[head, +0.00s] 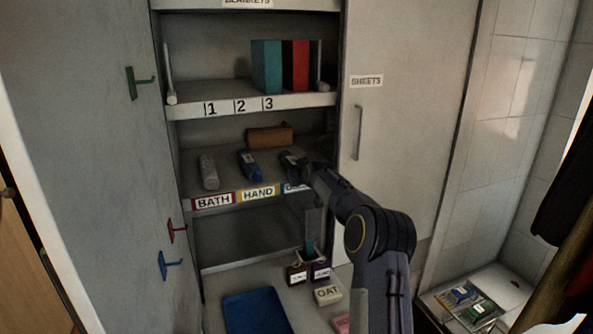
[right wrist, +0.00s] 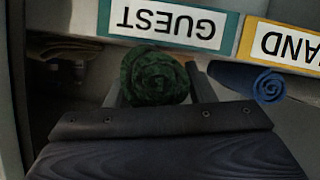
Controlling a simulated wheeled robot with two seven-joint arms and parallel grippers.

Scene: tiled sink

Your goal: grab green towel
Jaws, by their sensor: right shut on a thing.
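The rolled green towel (right wrist: 153,78) sits between the two fingers of my right gripper (right wrist: 158,90), which is shut on it, in front of the GUEST label (right wrist: 168,22). In the head view, my right gripper (head: 306,172) reaches onto the middle shelf at its right end. The towel (head: 289,159) looks very dark there and is partly hidden by the gripper. I cannot tell whether it still touches the shelf. My left gripper is not in view.
A rolled blue towel (head: 249,164) and a grey one (head: 209,172) lie to the left on the shelf (head: 228,178), with a brown box (head: 269,137) behind. The shelf above holds books (head: 281,67).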

